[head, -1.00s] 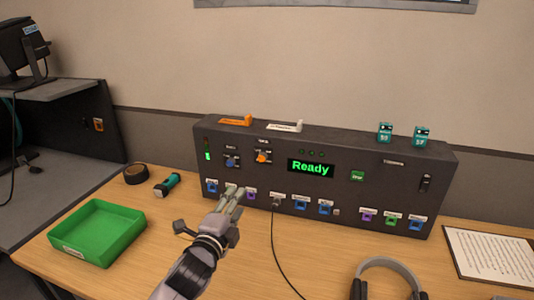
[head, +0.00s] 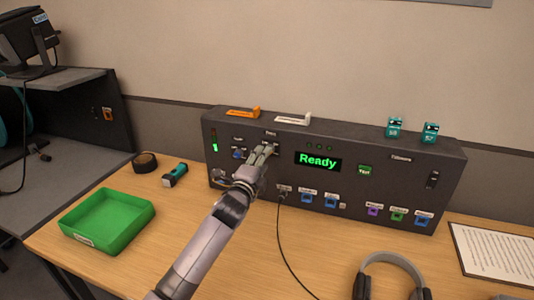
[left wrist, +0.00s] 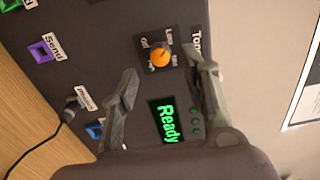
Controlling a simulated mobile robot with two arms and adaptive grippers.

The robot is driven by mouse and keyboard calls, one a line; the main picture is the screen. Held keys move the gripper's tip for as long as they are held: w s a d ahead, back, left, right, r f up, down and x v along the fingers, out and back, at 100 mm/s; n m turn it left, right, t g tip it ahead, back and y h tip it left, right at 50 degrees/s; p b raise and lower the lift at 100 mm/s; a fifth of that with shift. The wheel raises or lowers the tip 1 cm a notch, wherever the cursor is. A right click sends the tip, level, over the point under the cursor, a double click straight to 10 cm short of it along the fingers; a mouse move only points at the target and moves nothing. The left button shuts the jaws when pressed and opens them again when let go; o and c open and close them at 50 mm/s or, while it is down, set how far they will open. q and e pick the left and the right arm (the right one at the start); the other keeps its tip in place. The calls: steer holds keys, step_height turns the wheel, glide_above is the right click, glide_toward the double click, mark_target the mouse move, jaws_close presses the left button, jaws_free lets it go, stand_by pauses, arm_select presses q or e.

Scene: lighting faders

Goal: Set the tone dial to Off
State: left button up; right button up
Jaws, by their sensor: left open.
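The tone dial (left wrist: 161,57) is an orange round knob on the dark panel (left wrist: 85,25), with small position labels around it and a "Tone" label beside it. Which label its pointer faces is too small to tell. My left gripper (left wrist: 163,62) is open, its two fingers on either side of the dial in the left wrist view, with gaps between fingers and knob. In the head view my left gripper (head: 266,149) is at the upper left part of the panel and hides the dial. My right gripper is not in view.
A blue knob (head: 239,154) is just left of my gripper. The "Ready" display (head: 318,161) is to its right. A cable hangs from the panel's lower row of sockets. A green tray (head: 106,220), a torch (head: 175,175) and headphones (head: 391,260) lie on the desk.

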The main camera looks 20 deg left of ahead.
arm_select(q)
steer(key=shift+w, duration=2.3)
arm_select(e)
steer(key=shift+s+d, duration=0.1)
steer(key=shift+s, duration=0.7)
arm_select(q)
steer(key=shift+c, duration=0.4)
jaws_close()
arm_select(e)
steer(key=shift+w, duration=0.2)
